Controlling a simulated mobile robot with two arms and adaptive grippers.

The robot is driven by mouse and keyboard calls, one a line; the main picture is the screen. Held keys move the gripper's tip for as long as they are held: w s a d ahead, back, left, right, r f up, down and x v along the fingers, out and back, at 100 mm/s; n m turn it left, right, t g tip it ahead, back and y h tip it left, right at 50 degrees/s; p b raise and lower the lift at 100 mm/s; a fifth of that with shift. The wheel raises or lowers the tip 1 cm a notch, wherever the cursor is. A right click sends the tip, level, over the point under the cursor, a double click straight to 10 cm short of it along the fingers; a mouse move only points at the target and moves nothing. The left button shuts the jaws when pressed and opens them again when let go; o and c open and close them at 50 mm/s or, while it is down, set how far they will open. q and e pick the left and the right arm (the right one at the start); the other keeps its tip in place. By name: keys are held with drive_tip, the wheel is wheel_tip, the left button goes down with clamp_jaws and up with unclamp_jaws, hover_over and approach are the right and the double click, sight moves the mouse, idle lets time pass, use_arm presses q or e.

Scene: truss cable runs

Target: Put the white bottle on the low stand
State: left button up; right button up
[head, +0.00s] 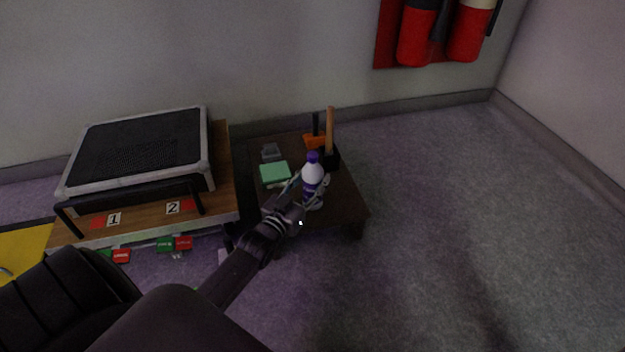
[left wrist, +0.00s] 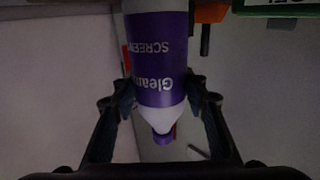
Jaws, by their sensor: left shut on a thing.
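The white bottle (head: 312,174) has a purple cap and a purple label band. It is about upright in the head view, in front of the near part of the low dark wooden stand (head: 346,208). I cannot tell whether its base touches the stand. My left gripper (head: 311,188) is shut on the bottle, with a finger on each side. In the left wrist view the bottle (left wrist: 160,65) appears upside down between the fingers (left wrist: 165,100), its label lettering inverted. My right gripper is not in view.
On the stand are a green box (head: 275,173), a small grey object (head: 271,152), an orange item (head: 314,141) and a wooden-handled hammer (head: 330,135). A wooden bench (head: 222,205) with a black mesh-topped case (head: 140,145) stands left. Open floor (head: 460,210) lies right.

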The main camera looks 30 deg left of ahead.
use_arm(q)
drive_tip(key=shift+f, duration=0.1)
drive_tip(key=o, duration=1.4)
drive_tip(key=shift+o, duration=0.2)
